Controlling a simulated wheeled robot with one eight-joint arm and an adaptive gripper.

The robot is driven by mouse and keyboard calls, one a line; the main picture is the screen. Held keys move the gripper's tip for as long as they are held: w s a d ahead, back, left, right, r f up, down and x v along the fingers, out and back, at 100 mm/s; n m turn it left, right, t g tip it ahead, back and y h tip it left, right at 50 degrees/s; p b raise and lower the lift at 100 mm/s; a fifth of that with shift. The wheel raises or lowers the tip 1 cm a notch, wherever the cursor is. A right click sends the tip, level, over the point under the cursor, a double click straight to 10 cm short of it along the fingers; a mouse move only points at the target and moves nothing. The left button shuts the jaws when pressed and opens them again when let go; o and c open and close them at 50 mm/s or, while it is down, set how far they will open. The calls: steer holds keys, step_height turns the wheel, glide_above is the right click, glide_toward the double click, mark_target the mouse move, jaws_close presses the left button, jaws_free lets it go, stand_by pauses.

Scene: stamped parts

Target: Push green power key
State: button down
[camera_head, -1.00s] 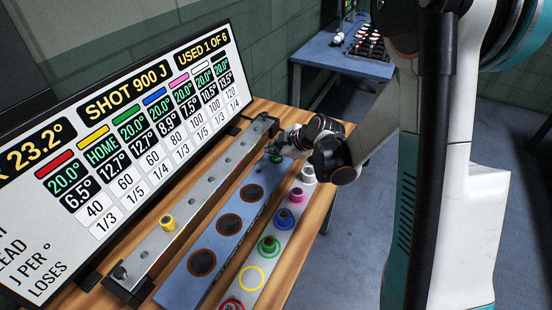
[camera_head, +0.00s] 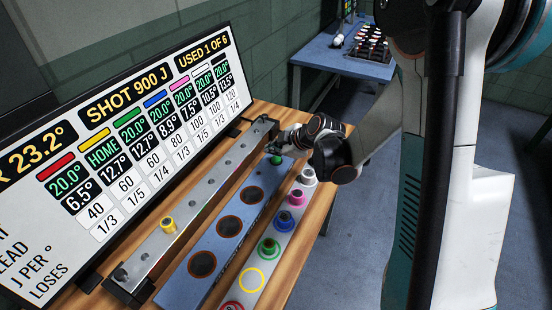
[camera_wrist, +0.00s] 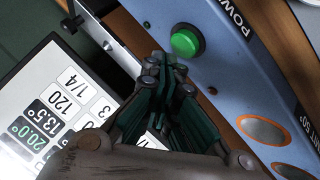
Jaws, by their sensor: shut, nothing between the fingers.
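The green power key (camera_wrist: 186,42) is a round domed button on the far end of the blue-grey panel, with lettering starting "POW" beside it. It also shows in the head view (camera_head: 276,160), just below my fingertips. My gripper (camera_wrist: 165,66) is shut and empty, with its dark fingers together.
A metal rail (camera_head: 190,212) with a yellow peg (camera_head: 168,225) runs left of the panel (camera_head: 212,237), before a large display board (camera_head: 110,130). A white strip (camera_head: 244,290) with coloured pieces lies right. A blue table (camera_head: 340,60) stands behind.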

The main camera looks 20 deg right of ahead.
mark_target(275, 160)
steer(key=shift+r, duration=0.1)
steer(key=shift+r+p, duration=2.05)
steer(key=shift+r, duration=0.95)
steer(key=s+a+r+m+h, duration=0.1)
steer(key=s+r+m+h, duration=0.1)
steer(key=s+r+m, duration=0.8)
steer(key=s+r+m+h, duration=0.1)
steer(key=s+r+m, duration=0.1)
steer(key=s, duration=0.7)
steer(key=s+d+r+m+g+h, duration=0.1)
steer(key=s+m, duration=0.1)
steer(key=s, duration=0.7)
steer(key=shift+s+d+r+m, duration=0.25)
steer(key=shift+d+r+m, duration=0.05)
steer(key=shift+r, duration=0.1)
